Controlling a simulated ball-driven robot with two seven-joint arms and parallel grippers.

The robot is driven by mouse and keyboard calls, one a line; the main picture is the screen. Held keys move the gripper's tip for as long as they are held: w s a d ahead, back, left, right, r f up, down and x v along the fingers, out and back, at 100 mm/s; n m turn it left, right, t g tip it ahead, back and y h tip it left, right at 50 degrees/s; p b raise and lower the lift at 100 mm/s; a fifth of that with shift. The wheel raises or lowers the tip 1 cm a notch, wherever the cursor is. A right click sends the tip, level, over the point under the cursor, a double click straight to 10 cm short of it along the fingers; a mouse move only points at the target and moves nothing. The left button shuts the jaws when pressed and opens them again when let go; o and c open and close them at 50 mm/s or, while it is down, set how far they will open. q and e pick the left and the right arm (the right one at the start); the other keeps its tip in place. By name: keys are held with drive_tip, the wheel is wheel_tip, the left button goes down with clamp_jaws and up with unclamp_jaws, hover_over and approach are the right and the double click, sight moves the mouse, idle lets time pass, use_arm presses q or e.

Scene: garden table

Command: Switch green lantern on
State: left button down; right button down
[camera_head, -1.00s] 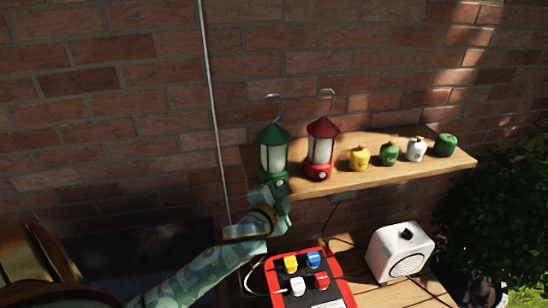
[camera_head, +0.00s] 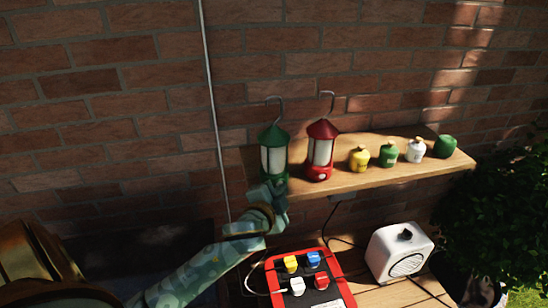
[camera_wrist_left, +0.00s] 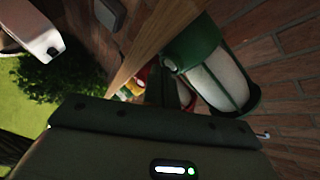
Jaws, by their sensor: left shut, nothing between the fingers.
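The green lantern (camera_head: 273,155) stands upright at the left end of the wooden shelf (camera_head: 370,178), with a wire hook on top. Its white panels look unlit. My left gripper (camera_head: 272,188) is shut and empty, right at the lantern's green base, and hides part of it. I cannot tell whether it touches. In the left wrist view the green lantern (camera_wrist_left: 216,72) appears large and tilted, just beyond my gripper (camera_wrist_left: 155,92). My right gripper is not in view.
A red lantern (camera_head: 321,150) stands close to the right. Further along the shelf are small yellow (camera_head: 359,158), green (camera_head: 390,154) and white (camera_head: 416,150) pots and a dark green round object (camera_head: 445,146). Below are a red box with coloured buttons (camera_head: 332,292) and a white speaker-like box (camera_head: 398,252).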

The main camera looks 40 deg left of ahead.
use_arm(q)
drive_tip(key=shift+w, duration=0.1)
idle(0.4)
drive_tip(key=shift+s+d+p, duration=0.35)
drive_tip(key=shift+d+p, duration=0.05)
drive_tip(key=shift+d, duration=0.05)
drive_tip(key=shift+d, duration=0.1)
drive_tip(key=s+d, duration=0.2)
drive_tip(key=d, duration=0.1)
drive_tip(key=s+d, duration=0.1)
drive_tip(key=shift+s+d, duration=0.1)
drive_tip(key=shift+d, duration=0.3)
idle(0.5)
